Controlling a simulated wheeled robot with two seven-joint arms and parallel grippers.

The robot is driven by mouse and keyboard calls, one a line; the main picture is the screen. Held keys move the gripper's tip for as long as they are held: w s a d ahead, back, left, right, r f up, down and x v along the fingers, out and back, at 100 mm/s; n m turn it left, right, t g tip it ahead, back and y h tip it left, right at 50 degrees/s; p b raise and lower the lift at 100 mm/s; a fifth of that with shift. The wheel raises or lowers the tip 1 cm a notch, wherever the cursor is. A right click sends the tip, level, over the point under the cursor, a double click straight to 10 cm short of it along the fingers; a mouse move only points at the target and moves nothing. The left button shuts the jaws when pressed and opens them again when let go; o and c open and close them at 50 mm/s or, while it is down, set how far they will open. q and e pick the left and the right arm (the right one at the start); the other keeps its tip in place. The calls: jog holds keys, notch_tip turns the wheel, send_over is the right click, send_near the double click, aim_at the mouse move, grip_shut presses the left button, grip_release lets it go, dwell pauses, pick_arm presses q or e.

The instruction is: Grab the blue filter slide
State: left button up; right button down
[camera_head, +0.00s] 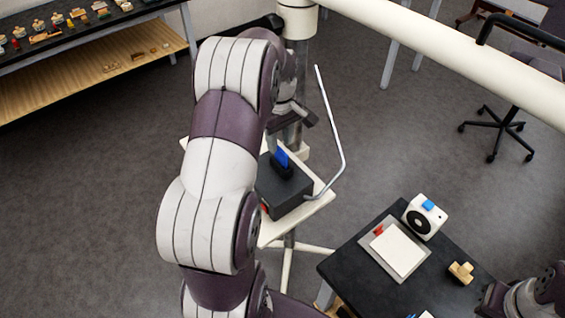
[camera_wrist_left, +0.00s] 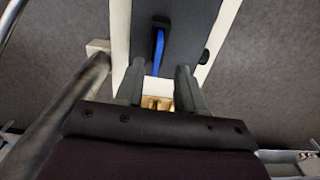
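The blue filter slide (camera_head: 281,157) stands upright in a black slot holder on top of a dark box (camera_head: 284,199), on a small cream stand. In the left wrist view the slide (camera_wrist_left: 158,50) shows as a thin blue edge in the slot, beyond the gap between my fingertips. My left gripper (camera_head: 290,130) is just above and behind the slide in the head view, partly hidden by my own arm. In the left wrist view its fingers (camera_wrist_left: 160,76) are apart with nothing held between them. Part of my right arm shows at the lower right, without its fingers.
A bent metal rod (camera_head: 337,142) rises beside the cream stand (camera_head: 316,207). A pale post stands behind it. A black table (camera_head: 350,267) at the lower right holds a white device (camera_head: 424,220), a white pad (camera_head: 398,250) and a yellowish block (camera_head: 461,272).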

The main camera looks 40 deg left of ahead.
aim_at(281, 150)
pick_arm(q)
jog(key=shift+w+d+f+p, duration=0.15)
jog(key=shift+f+p, duration=0.3)
jog(key=shift+f, duration=0.1)
jog(key=shift+w+d+f+p, duration=0.1)
jog(key=shift+d+f+p, duration=0.05)
jog(key=shift+f+p, duration=0.35)
jog(key=f, duration=0.3)
jog(key=shift+s+a, duration=0.2)
jog(key=shift+a, duration=0.05)
jog(key=shift+f, duration=0.2)
jog(key=shift+w+d, duration=0.1)
jog(key=shift+c, duration=0.3)
grip_shut()
jog(key=shift+r, duration=0.15)
